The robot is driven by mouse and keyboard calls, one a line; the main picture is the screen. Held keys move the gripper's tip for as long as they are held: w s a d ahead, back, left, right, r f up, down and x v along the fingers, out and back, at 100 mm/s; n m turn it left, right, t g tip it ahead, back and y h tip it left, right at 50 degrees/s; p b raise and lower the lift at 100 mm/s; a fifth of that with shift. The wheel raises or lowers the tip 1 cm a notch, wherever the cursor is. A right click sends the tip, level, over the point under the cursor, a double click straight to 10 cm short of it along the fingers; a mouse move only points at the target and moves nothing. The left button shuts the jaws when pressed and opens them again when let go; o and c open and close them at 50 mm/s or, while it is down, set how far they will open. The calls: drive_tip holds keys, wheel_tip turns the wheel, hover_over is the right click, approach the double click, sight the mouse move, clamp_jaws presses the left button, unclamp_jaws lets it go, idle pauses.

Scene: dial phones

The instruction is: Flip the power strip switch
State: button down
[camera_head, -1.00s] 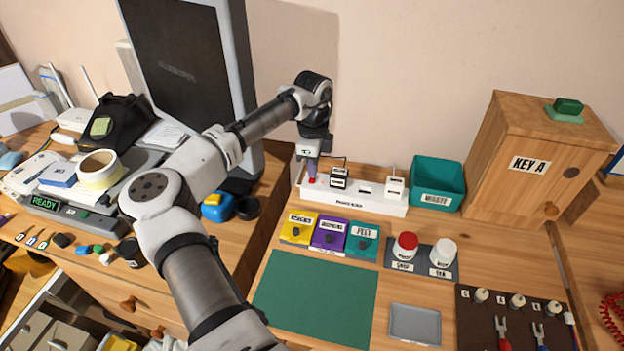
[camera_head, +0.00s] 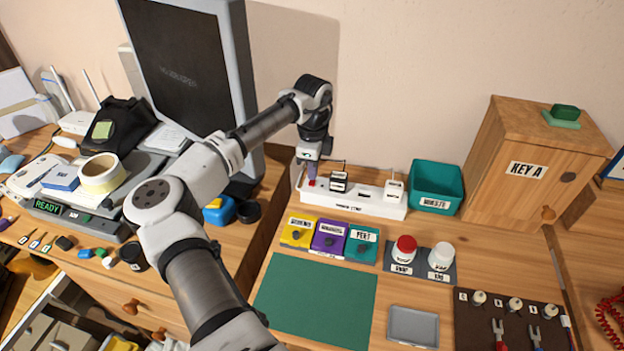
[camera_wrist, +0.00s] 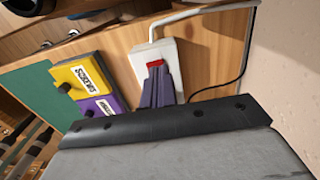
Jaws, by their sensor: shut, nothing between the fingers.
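The white power strip (camera_head: 365,199) lies along the wall at the back of the table, with plugs in it. Its red switch (camera_head: 312,183) is at the left end. In the wrist view the red switch (camera_wrist: 155,64) shows on the end of the white strip (camera_wrist: 151,48). My gripper (camera_head: 312,177) points down over this left end and is shut and empty. In the wrist view the fingertips (camera_wrist: 157,78) are right at the switch and hide part of it. I cannot tell whether they touch it, or which way the switch is set.
Yellow, purple and green labelled boxes (camera_head: 330,240) stand just in front of the strip. A teal bin (camera_head: 436,186) and a wooden key cabinet (camera_head: 530,165) are to the right. A black cord (camera_wrist: 238,75) runs beside the strip. The green mat (camera_head: 315,303) is clear.

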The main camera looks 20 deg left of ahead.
drive_tip(key=shift+r+p, duration=2.3)
drive_tip(key=shift+r, duration=0.55)
drive_tip(key=shift+f, duration=0.1)
